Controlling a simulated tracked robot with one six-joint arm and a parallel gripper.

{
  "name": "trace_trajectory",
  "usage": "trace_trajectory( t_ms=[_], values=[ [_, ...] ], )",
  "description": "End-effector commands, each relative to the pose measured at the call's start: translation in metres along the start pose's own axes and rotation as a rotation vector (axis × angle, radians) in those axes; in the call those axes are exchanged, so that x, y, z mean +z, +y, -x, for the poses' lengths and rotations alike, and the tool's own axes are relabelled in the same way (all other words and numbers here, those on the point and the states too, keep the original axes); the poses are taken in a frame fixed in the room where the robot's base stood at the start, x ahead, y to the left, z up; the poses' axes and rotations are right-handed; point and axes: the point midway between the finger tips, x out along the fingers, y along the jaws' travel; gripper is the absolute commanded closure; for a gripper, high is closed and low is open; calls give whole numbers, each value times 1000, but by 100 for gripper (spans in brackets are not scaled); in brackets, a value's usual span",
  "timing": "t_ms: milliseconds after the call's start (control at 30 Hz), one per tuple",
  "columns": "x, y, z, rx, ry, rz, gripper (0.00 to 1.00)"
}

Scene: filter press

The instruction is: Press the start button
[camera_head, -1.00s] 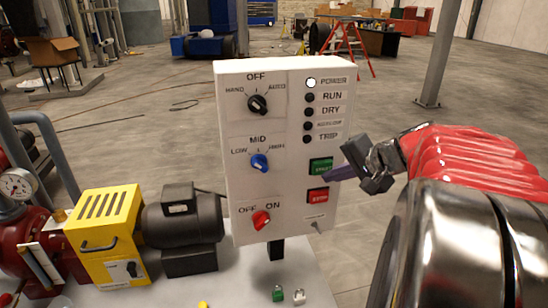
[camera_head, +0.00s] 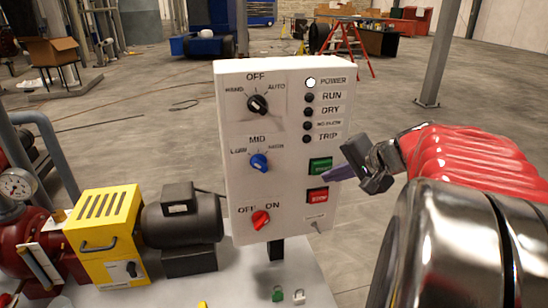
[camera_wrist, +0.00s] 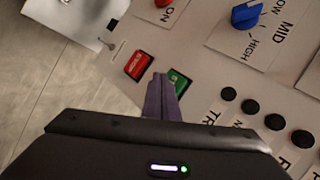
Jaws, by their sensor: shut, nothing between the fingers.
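The white control panel (camera_head: 240,190) stands upright in the middle of the head view. Its green start button (camera_head: 319,165) is at the right side, just above the red stop button (camera_head: 317,195). My gripper (camera_head: 334,174) is shut and empty, with its purple fingertips at the lower right edge of the green button. In the wrist view, the fingertips (camera_wrist: 162,80) lie over the panel between the red button (camera_wrist: 137,65) and the green button (camera_wrist: 178,82), partly covering the green one. I cannot tell whether they touch it.
The panel also carries a black knob (camera_head: 257,104), a blue knob (camera_head: 260,163) and a red knob (camera_head: 261,220). The POWER lamp (camera_head: 311,82) is white; the lamps below are dark. A yellow box (camera_head: 105,237) and motor (camera_head: 183,220) stand left. Floor right of the panel is open.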

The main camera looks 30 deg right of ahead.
Motion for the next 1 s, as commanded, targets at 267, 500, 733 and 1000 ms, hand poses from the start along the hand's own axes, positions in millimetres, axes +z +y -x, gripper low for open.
trace_trajectory(
  t_ms=[267, 500, 733, 1000],
  values=[
    [0, 0, 0, 0, 0, 0, 100],
    [-2, -3, -3, 0, -1, 1, 100],
    [-4, -5, -5, 0, -1, 0, 100],
    [-4, -5, -5, 0, -1, 1, 100]
  ],
)
